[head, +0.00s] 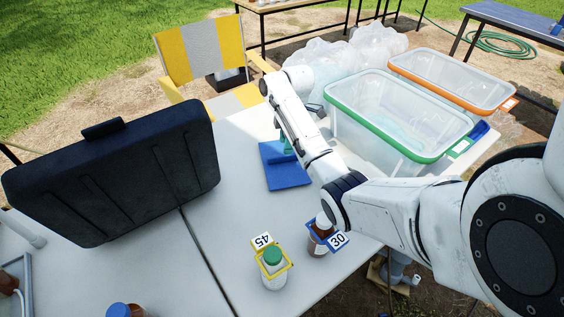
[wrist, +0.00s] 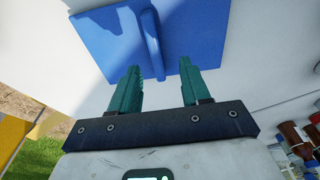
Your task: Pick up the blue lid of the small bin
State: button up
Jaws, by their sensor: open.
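The blue lid (head: 288,172) lies flat on the white table in the head view, partly hidden by my arm. In the wrist view the blue lid (wrist: 108,40) shows a raised bar-like handle (wrist: 152,42) across its middle. My gripper (wrist: 155,84) has two green fingers, open and apart, with the near end of the handle between them in the picture. In the head view a bit of my gripper (head: 286,147) shows above the lid. I cannot tell whether the fingers touch the lid. No small bin is clearly identifiable.
A green-rimmed clear bin (head: 330,92) stands right of the lid, with an orange-rimmed one (head: 455,62) behind it. A black case (head: 110,185) stands at left. Jars tagged 45 (head: 273,275) and 30 (head: 317,245) stand at the front. Bare table lies left of the lid.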

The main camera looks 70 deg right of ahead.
aim_at(283, 160)
jog(key=shift+w+d+f, duration=0.1)
jog(key=shift+w+f, duration=0.05)
jog(key=shift+f, duration=0.75)
jog(key=shift+w+a+f, duration=0.1)
jog(key=shift+w+f, duration=0.1)
jog(key=shift+f, duration=0.7)
jog(key=shift+w+d+f, duration=0.1)
jog(key=shift+w+f, duration=0.05)
jog(key=shift+f, duration=0.75)
grip_shut()
